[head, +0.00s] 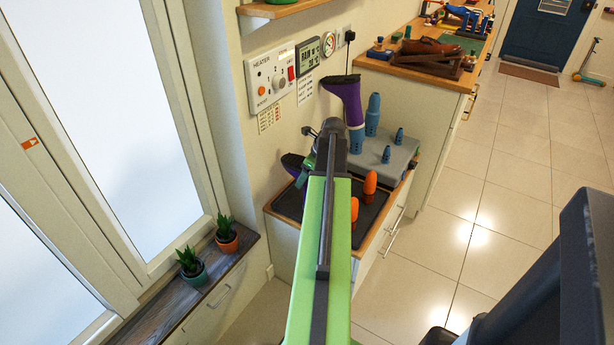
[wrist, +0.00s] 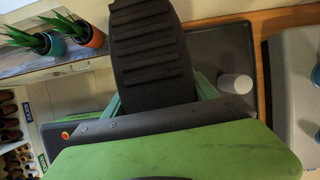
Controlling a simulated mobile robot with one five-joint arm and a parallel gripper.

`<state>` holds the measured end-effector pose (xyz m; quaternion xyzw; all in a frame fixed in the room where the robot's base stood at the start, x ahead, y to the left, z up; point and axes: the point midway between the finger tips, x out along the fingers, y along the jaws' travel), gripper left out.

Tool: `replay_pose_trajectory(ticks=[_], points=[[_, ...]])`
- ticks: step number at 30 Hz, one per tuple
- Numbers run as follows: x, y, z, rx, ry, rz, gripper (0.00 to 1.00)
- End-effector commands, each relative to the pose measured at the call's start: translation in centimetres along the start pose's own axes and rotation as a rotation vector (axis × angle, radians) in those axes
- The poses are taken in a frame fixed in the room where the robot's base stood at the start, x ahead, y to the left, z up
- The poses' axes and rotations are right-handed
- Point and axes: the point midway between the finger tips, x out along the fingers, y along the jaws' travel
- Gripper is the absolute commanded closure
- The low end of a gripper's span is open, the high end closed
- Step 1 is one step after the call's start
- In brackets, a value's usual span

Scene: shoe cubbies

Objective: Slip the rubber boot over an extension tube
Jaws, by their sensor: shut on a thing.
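My gripper (head: 308,172) is shut on a dark rubber boot (head: 292,162), held left of the grey dryer box (head: 385,158). In the wrist view the boot's black ridged sole (wrist: 150,55) fills the space between the fingers; its shaft is hidden. A purple boot (head: 352,108) is upside down over a blue tube (head: 356,140), sole up. A tall blue extension tube (head: 373,112) stands bare behind it on the box. Two short blue nozzles (head: 386,153) stand at the box's front and right. The held boot is apart from the bare tube.
Two orange pieces (head: 370,183) stand on the dark mat (head: 371,212) in front of the box. A pale cylinder (wrist: 236,84) is on the mat in the wrist view. Potted plants (head: 227,237) line the sill. The wall heater panel (head: 270,78) is behind. Floor at right is clear.

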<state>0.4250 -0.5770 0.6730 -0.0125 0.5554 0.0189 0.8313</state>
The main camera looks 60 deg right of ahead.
Motion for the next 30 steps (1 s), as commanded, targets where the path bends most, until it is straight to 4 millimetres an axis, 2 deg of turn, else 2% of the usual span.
replay_pose_trajectory(ticks=[1,9,10,16,20,23,30], points=[[0.0,0.0,0.0,0.000,0.000,0.000,0.53],[0.0,0.0,0.0,0.000,0.000,0.000,0.88],[0.0,0.0,0.0,0.000,0.000,0.000,0.90],[0.0,0.0,0.1,-0.001,0.000,0.000,0.90],[-0.8,0.0,0.4,-0.001,0.000,0.000,0.90],[-2.1,0.0,0.9,-0.001,0.000,0.000,0.90],[-6.8,0.0,2.9,-0.001,0.000,0.000,0.90]])
